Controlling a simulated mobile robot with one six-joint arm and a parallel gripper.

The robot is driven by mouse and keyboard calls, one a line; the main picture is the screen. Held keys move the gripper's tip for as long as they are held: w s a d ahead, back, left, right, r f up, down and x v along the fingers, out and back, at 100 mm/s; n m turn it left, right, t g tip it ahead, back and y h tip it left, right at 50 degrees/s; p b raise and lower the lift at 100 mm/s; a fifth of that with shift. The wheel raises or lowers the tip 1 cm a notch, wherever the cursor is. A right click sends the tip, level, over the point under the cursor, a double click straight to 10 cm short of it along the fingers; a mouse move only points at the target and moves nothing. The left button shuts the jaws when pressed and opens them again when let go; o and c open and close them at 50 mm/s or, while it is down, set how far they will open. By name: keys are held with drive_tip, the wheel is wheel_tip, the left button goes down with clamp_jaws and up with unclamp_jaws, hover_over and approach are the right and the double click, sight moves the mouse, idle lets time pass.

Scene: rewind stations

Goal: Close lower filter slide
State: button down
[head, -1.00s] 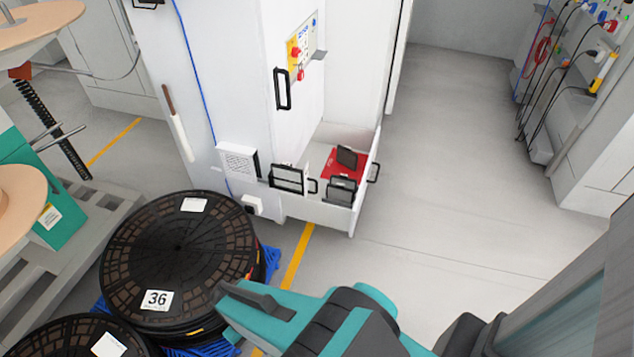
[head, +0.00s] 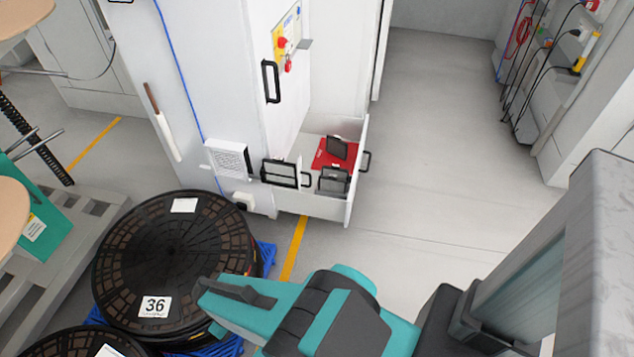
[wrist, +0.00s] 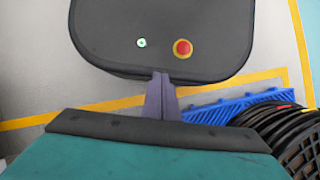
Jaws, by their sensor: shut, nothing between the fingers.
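The white cabinet (head: 228,90) shows in the head view with a low white compartment (head: 325,207) standing out at its right. Two dark-framed slides show there: one black frame with pale panels (head: 279,174) at the left, and a grey one with a dark frame (head: 334,181) at the front. I cannot tell which is the lower filter slide or how far it stands out. My gripper (wrist: 161,95) shows in the wrist view, with its fingers together and empty. It is well apart from the cabinet. In the head view my teal arm crosses the bottom, and the fingertips cannot be made out.
A red mat (head: 328,157) with a dark plate (head: 337,147) lies inside the compartment. Stacked black reels (head: 172,250) stand on a blue pallet (head: 266,256) at the left front. Open grey floor (head: 440,140) lies right of the cabinet. Cables hang at the far right.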

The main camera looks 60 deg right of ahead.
drive_tip(key=w+d+m+t+y+b, duration=0.2)
drive_tip(key=w+d+m+b, duration=0.4)
drive_tip(key=w+d+m, duration=0.55)
drive_tip(key=w+d+r+m+t+y+b, duration=0.1)
drive_tip(key=w+d+r+m+t+b, duration=0.2)
drive_tip(key=d, duration=0.6)
drive_tip(key=w+d+r+m+b, duration=0.25)
drive_tip(key=w+d+m, duration=0.2)
drive_tip(key=d, duration=0.45)
drive_tip(key=s+d+r+m+t+b, duration=0.1)
drive_tip(key=s+d+r+m+b, duration=0.2)
drive_tip(key=d, duration=0.5)
drive_tip(key=s+d+r+m+t+b, duration=0.1)
drive_tip(key=d+r+m+t+b, duration=0.15)
drive_tip(key=d+m, duration=0.45)
drive_tip(key=s+d+r+m+h+b, duration=0.1)
drive_tip(key=s+d+r, duration=0.3)
drive_tip(key=d, duration=0.4)
drive_tip(key=s+d+r+m+t+h+b, duration=0.1)
drive_tip(key=s+d+r+m+b, duration=0.2)
drive_tip(key=d, duration=0.5)
drive_tip(key=s+r+m, duration=0.1)
drive_tip(key=s+r, duration=0.1)
drive_tip(key=s, duration=0.1)
drive_tip(key=shift+s+d, duration=0.15)
drive_tip(key=shift+s, duration=0.25)
drive_tip(key=shift+w+f, duration=0.1)
drive_tip(key=shift+f, duration=0.05)
